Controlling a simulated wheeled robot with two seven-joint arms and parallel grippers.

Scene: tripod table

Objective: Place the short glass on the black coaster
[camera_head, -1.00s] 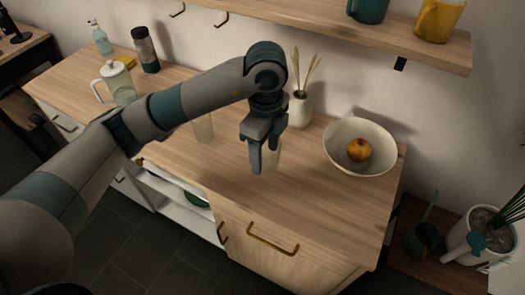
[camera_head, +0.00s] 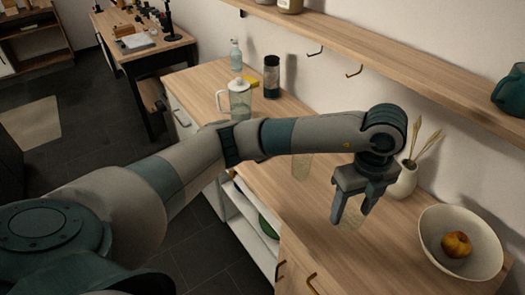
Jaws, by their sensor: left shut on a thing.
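My left gripper (camera_head: 350,222) is over the wooden counter (camera_head: 325,232), fingers pointing down, shut on a clear short glass (camera_head: 353,213). The glass is faint between the fingers, and I cannot tell whether its base touches the counter. Another clear glass (camera_head: 302,166) stands further back on the counter, partly hidden by my left arm. I see no black coaster in this view. My right gripper is out of view.
A white vase with dried stems (camera_head: 403,181) stands just right of my left gripper. A bowl (camera_head: 480,235) with an orange fruit is further right. A glass pitcher (camera_head: 240,100), dark bottle (camera_head: 271,76) and clear bottle (camera_head: 236,55) stand at the far end. A shelf (camera_head: 400,50) hangs above.

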